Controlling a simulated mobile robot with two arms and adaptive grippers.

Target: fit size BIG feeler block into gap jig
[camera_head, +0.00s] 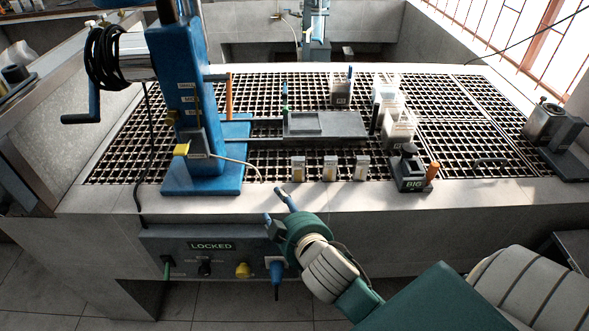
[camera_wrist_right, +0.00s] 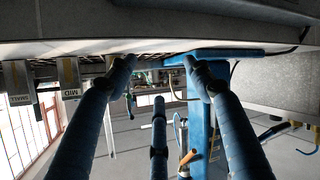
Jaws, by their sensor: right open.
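Three small pale blocks with yellowish labels stand in a row near the bench's front edge: a left one (camera_head: 298,168), a middle one (camera_head: 330,168) and a right one (camera_head: 361,168). Their labels are too small to read there. In the right wrist view, which is upside down, one block reads MID (camera_wrist_right: 70,77) and another SMALL (camera_wrist_right: 17,82); no BIG block can be made out. My right gripper (camera_head: 275,206) is open and empty, in front of the bench edge, left of the row. Its spread fingers (camera_wrist_right: 160,65) also show in the wrist view. I cannot tell which fixture is the gap jig.
A blue column stand (camera_head: 190,130) with a crank rises at left. A grey plate (camera_head: 345,128) lies on the grating behind the blocks. A LOCKED panel (camera_head: 211,246) is on the bench front.

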